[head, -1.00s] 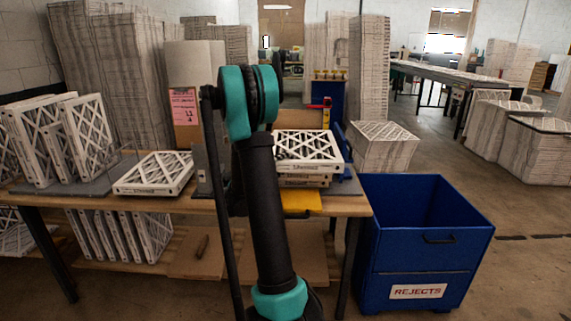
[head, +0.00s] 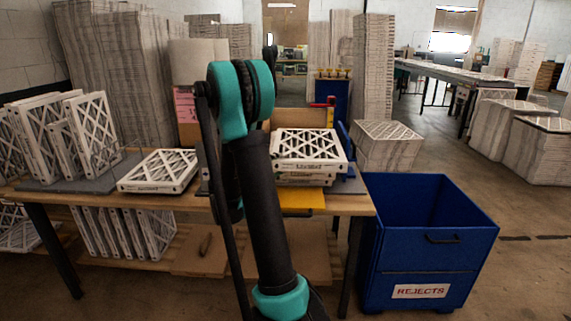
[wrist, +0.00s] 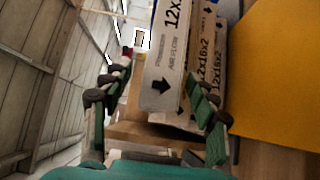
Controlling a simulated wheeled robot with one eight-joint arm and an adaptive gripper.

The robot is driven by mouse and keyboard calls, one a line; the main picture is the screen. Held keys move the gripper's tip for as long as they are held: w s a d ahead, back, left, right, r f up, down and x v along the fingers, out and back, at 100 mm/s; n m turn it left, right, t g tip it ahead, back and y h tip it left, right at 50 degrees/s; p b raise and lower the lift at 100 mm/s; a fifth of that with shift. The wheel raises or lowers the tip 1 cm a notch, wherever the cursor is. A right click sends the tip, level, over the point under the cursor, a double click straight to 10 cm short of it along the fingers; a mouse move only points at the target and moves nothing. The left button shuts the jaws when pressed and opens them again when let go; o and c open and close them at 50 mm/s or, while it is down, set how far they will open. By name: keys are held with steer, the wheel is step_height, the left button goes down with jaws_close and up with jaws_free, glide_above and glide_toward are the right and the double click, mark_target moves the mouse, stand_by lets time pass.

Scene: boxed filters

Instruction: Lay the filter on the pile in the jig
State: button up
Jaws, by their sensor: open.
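The pile of white filters (head: 303,181) lies flat at the right of the bench, in the jig. The top filter (head: 310,146), with a lattice face, overhangs the lower ones slightly in the head view. In the wrist view the top filter (wrist: 163,85) shows its printed edge with a black arrow, and the pile (wrist: 207,85) is right of it. My gripper (wrist: 155,78) is open, with one finger on each side of that edge. A gap shows at the left finger; I cannot tell whether the right finger touches. In the head view my arm hides the gripper.
Another filter (head: 158,170) lies flat at the bench's left, near several upright filters (head: 95,135). A yellow sheet (head: 302,198) lies at the bench front. The blue rejects bin (head: 432,250) stands right of the bench. A pink label board (head: 185,105) stands behind my arm.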

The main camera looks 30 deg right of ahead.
steer(key=s+a+f+m+y, duration=0.1)
steer(key=s+a+f+y, duration=0.7)
steer(key=s+a, duration=0.4)
steer(key=s+a+f+m+y, duration=0.2)
steer(key=s+a+f+y, duration=0.6)
steer(key=s+a, duration=0.5)
steer(key=shift+s+a+g+y, duration=0.15)
steer(key=shift+s+g+y, duration=0.25)
steer(key=shift+s+y, duration=0.25)
steer(key=shift+w, duration=0.15)
